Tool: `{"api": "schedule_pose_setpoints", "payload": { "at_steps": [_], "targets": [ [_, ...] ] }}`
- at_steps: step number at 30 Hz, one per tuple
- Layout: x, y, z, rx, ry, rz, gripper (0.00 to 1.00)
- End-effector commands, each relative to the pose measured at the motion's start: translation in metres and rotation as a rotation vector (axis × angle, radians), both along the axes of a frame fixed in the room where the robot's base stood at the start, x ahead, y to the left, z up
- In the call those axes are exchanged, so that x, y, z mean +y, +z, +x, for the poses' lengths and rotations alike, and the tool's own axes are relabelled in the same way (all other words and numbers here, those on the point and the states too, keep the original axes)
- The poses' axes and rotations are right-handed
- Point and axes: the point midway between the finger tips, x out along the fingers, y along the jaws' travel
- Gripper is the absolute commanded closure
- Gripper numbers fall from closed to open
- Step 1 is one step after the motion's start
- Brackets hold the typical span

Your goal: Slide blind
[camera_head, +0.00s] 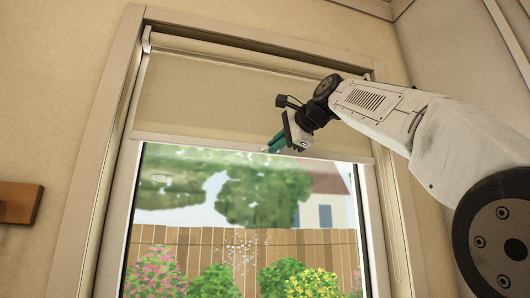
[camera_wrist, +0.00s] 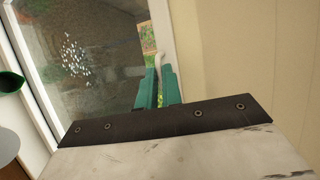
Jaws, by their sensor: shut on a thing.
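The cream roller blind (camera_head: 210,98) covers the upper part of the window, and its pale bottom bar (camera_head: 190,141) runs across the glass in the head view. My gripper (camera_head: 270,147) has teal fingers and reaches in from the right to the bar, right of its middle. In the wrist view my gripper (camera_wrist: 158,78) is shut on a thin whitish edge (camera_wrist: 159,62), which fits the blind's bottom bar. The exact contact is small and partly hidden by the fingers.
The window frame (camera_head: 107,150) surrounds the blind. A brown wooden piece (camera_head: 18,203) is on the left wall. A dark green object (camera_wrist: 10,82) shows at left in the wrist view.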

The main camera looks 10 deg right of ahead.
Motion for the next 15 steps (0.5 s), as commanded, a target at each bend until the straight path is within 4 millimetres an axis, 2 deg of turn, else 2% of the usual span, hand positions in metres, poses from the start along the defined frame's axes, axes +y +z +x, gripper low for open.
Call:
{"api": "schedule_pose_setpoints", "payload": {
  "at_steps": [12, 13, 15],
  "targets": [
    [-0.0024, 0.0029, -0.0009, -0.001, -0.002, 0.000, 1.00],
    [-0.0024, 0.0029, -0.0009, -0.001, -0.002, 0.000, 0.87],
    [-0.0023, 0.0028, -0.0007, -0.001, -0.002, 0.000, 0.71]
  ]
}}
